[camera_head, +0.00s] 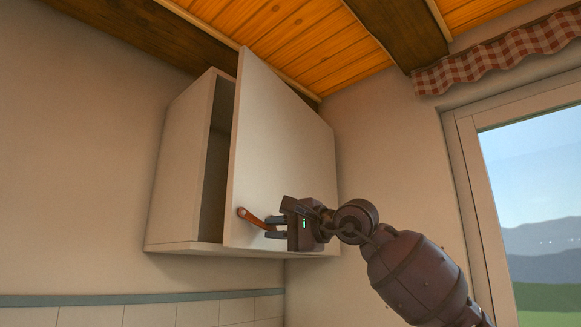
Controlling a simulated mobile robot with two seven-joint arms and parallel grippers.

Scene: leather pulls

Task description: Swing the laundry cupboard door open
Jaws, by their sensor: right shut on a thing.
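The laundry cupboard (178,165) hangs on the wall, a pale box. Its door (285,150) stands ajar, with the left edge swung out from the box and a dark gap (217,170) showing the inside. A brown leather pull (250,217) sits low near the door's left edge. My right gripper (272,227) is at the pull, its fingers pointing left and shut on the pull's right end. The arm comes in from the lower right. My left gripper is not in view.
A window (530,190) with a checked red curtain (500,52) is at the right. Wooden beams (400,30) cross the ceiling close above the cupboard. Wall tiles (150,314) run below it. The space left of the cupboard is clear.

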